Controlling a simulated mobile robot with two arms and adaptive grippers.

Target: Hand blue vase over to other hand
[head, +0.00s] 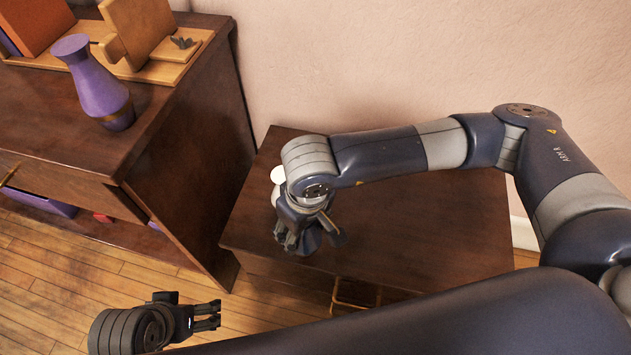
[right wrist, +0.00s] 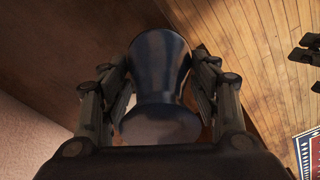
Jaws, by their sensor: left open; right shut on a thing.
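The blue vase (right wrist: 160,70) is dark, glossy and narrow-waisted. It sits between the fingers of my right gripper (right wrist: 158,95), which is shut on it. In the head view the right gripper (head: 308,236) hangs over the low wooden cabinet, and only part of the vase (head: 312,240) shows under it. I cannot tell whether the vase touches the cabinet top. My left gripper (head: 210,316) is open and empty, over the floor at the lower left, apart from the vase. Its fingers also show at the right edge of the right wrist view (right wrist: 308,52).
A white object (head: 278,175) stands behind my right gripper, partly hidden, on the low cabinet (head: 430,230). A taller cabinet (head: 190,160) at the left bears a purple vase (head: 97,85) and wooden bookends (head: 140,35). Open wood floor (head: 50,285) lies at the lower left.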

